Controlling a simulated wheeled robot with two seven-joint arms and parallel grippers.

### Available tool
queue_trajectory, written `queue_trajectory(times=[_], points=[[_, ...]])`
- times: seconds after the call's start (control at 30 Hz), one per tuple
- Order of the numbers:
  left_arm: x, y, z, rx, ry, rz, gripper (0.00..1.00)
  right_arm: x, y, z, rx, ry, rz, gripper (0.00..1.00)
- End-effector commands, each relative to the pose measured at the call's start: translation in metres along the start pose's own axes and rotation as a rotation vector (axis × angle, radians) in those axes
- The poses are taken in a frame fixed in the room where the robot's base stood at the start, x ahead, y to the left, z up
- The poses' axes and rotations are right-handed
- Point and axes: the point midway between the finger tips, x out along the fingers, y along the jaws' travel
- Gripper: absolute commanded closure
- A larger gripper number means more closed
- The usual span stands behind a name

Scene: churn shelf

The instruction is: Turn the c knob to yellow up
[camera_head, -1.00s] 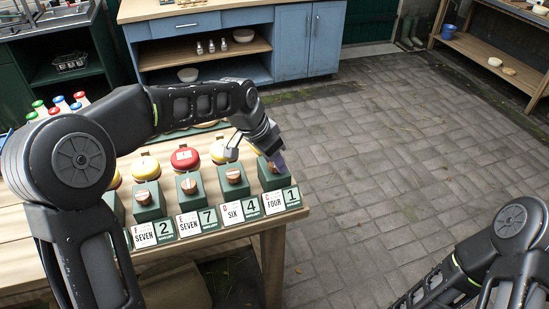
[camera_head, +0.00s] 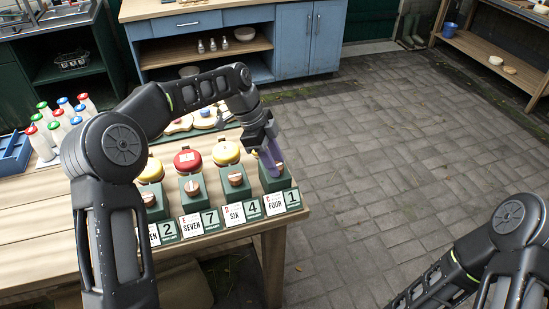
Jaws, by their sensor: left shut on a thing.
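The c knob (camera_head: 280,169) sits on the rightmost green box (camera_head: 274,184), behind the card reading C FOUR and 1. It is mostly hidden, so the side its yellow mark faces cannot be told. My left gripper (camera_head: 270,158), with see-through purplish fingers, points down at this box and is shut on the c knob. My right arm shows at the lower right, but its gripper is out of view.
More copper-coloured knobs on green boxes, such as the one by the SIX card (camera_head: 235,177), stand in a row to the left. Red (camera_head: 187,160) and yellow (camera_head: 226,153) round lids stand behind. Bottles (camera_head: 60,120) and a blue tray (camera_head: 12,153) are at the far left.

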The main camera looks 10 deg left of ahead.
Motion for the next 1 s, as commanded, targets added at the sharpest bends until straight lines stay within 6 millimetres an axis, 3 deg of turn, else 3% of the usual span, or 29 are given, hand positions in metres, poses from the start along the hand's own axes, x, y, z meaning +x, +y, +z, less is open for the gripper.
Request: queue_trajectory(times=[0.33, 0.87, 0.9, 1.0], points=[[-0.0011, -0.0017, 0.0001, 0.175, -0.002, 0.071, 1.00, -0.0101, -0.0029, 0.0015, 0.003, -0.003, 0.004, 0.64], [-0.0003, -0.0019, 0.0004, 0.210, -0.002, 0.084, 1.00, -0.0109, -0.0031, 0.0017, 0.003, -0.004, 0.004, 0.64], [-0.0003, -0.0019, 0.0004, 0.209, -0.002, 0.084, 0.65, -0.0109, -0.0031, 0.0017, 0.003, -0.004, 0.004, 0.64], [-0.0002, -0.0018, 0.0003, 0.209, -0.002, 0.084, 0.56, -0.0109, -0.0031, 0.0017, 0.003, -0.004, 0.004, 0.64]])
